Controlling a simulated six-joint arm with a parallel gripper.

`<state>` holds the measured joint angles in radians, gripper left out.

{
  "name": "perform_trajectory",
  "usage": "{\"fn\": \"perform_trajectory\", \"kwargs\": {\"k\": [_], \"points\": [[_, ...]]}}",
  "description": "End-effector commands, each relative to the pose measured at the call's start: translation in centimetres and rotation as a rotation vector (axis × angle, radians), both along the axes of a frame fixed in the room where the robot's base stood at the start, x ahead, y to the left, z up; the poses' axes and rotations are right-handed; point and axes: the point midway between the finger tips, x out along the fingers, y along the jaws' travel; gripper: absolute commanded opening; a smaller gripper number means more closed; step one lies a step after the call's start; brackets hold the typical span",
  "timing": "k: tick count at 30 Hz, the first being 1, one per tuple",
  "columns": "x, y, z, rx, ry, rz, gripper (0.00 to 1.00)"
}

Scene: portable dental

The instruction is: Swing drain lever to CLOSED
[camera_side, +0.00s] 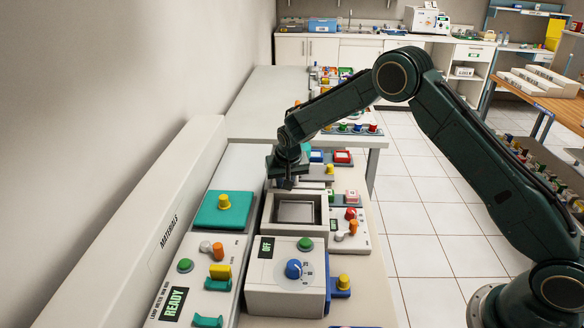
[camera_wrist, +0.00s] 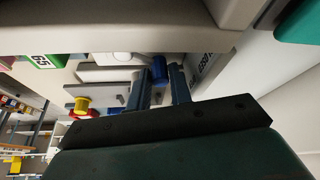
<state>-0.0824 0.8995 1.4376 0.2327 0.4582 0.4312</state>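In the side view my gripper (camera_side: 287,181) points down at the far left corner of a beige box with a square basin (camera_side: 269,217). In the wrist view its two blue-grey fingers (camera_wrist: 159,84) stand apart with a gap between them. A blue cylinder (camera_wrist: 159,68) shows in line with this gap, near the fingertips. Whether it touches a finger I cannot tell. No part is readable as a drain lever, and no CLOSED mark can be read. The area right behind my gripper is hidden in the side view.
A control box with a blue dial (camera_side: 293,269) stands in front of the basin. A teal pad with a yellow knob (camera_side: 224,200) lies to the left. A red knob (camera_side: 350,213) is to the right. A yellow-and-red knob (camera_wrist: 82,107) shows in the wrist view.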

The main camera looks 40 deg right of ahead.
Motion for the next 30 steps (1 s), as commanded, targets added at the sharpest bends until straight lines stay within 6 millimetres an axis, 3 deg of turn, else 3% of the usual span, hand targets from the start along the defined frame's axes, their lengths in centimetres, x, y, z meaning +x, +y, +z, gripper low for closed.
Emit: {"fn": "perform_trajectory", "kwargs": {"k": [1,3,17,30], "points": [[0.0,0.0,0.0,0.0,0.0,0.0,0.1],[0.0,0.0,0.0,0.0,0.0,0.0,0.0],[-0.1,0.3,0.1,0.001,0.0,0.076,0.0],[-0.8,1.2,0.1,0.0,0.0,0.357,0.0]]}}
